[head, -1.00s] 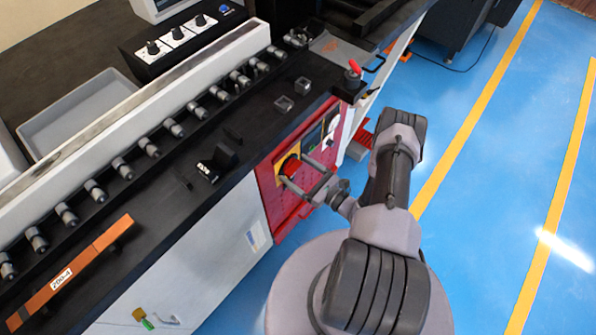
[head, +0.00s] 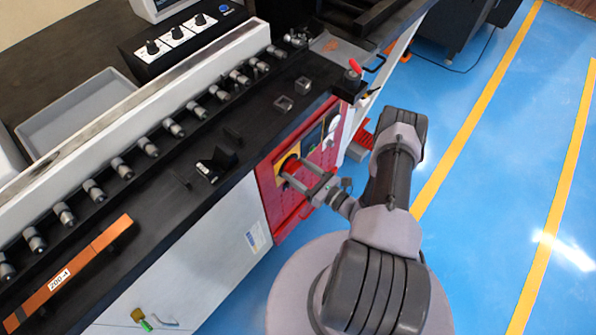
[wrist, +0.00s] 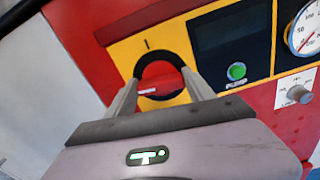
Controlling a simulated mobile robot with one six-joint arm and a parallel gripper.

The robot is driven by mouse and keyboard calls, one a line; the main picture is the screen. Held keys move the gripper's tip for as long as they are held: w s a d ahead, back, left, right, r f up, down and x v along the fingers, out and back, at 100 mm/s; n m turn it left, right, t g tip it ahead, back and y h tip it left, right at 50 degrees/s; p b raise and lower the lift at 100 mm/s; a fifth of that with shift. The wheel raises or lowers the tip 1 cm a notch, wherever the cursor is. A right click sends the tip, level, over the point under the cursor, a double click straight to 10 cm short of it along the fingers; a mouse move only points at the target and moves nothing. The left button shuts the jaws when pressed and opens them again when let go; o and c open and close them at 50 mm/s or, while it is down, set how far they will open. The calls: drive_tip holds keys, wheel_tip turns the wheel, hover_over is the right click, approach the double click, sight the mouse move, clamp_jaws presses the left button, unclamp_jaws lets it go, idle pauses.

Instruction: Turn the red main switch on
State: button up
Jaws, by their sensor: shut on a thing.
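The red main switch (wrist: 160,80) sits in a black ring on a yellow plate (wrist: 210,31) in the wrist view. In the head view the switch (head: 291,165) shows on the red front panel of the machine, partly behind my fingers. My gripper (wrist: 160,88) has one finger on each side of the red knob and is shut on it. In the head view my gripper (head: 296,170) reaches the panel from the right. The white mark on the knob lies nearly level, pointing left, while a black tick stands on the plate above the ring.
A green pump button (wrist: 236,72) sits right of the switch, with a gauge (wrist: 306,30) and a grey knob (wrist: 292,96) farther right. The black machine bed (head: 200,165) overhangs the panel. Blue floor (head: 480,130) is open to the right.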

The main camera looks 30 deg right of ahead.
drive_tip(key=m+b, duration=0.1)
drive_tip(key=m, duration=0.3)
drive_tip(key=shift+d+f+b, duration=0.1)
drive_tip(key=shift+f+b, duration=0.05)
drive_tip(key=shift+b, duration=0.2)
drive_tip(key=m+b, duration=0.1)
drive_tip(key=m, duration=0.3)
drive_tip(key=m+b, duration=0.1)
drive_tip(key=m, duration=0.3)
drive_tip(key=shift+d+f, duration=0.1)
drive_tip(key=shift+m+b, duration=0.6)
drive_tip(key=shift+m, duration=1.5)
drive_tip(key=o, duration=1.4)
